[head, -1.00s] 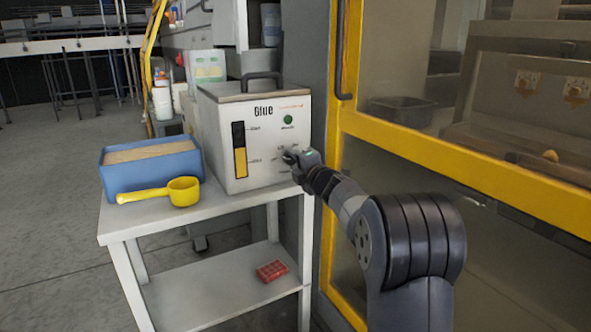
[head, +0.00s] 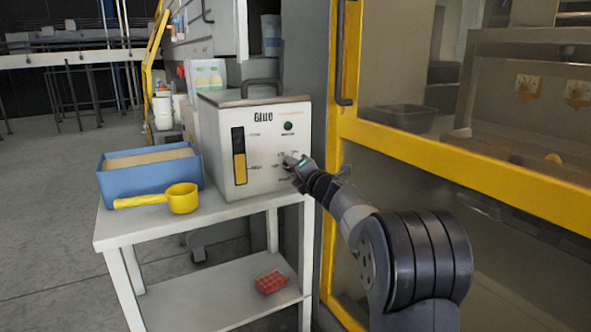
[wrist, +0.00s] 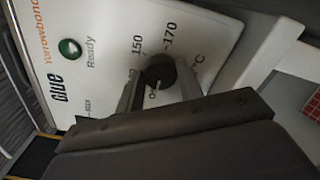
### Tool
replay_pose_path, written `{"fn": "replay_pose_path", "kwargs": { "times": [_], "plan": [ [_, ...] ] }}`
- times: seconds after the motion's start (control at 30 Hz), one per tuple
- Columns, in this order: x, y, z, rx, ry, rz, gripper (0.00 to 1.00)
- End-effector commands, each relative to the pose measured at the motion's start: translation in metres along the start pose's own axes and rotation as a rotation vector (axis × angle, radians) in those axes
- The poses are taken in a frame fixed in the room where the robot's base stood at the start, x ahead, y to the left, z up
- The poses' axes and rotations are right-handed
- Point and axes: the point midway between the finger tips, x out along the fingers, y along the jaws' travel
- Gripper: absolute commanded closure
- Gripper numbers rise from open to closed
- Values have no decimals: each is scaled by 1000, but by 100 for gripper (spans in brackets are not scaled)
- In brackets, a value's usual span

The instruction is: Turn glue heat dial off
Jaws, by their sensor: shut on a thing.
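The white glue machine (head: 268,170), marked "Glue", stands on a small table. Its dark heat dial (wrist: 159,71) is on the front panel, below a green Ready light (wrist: 69,49). In the wrist view the numbers 150 and 170 show beside the dial. A pale mark on the dial points towards a label partly hidden by my gripper. My gripper (wrist: 160,86) is shut on the dial, one finger on each side. In the head view my gripper (head: 291,163) covers the dial at the panel's right side.
A blue bin (head: 150,180) and a yellow scoop (head: 182,198) sit left of the machine on the white table (head: 225,209). A yellow-framed enclosure (head: 440,153) stands close on the right.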

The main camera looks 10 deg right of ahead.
Motion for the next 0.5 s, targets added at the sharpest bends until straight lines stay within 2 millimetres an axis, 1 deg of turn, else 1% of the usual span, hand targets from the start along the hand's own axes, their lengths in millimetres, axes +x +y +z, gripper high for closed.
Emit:
{"fn": "replay_pose_path", "kwargs": {
  "times": [0.1, 0.13, 0.4, 0.5],
  "plan": [
    [0, -1, -1, 0, 3, -2, 88],
    [0, -1, -1, 0, 3, -2, 64],
    [0, -1, -1, 1, 1, -1, 43],
    [0, 0, -1, 1, 1, 0, 43]
  ]
}}
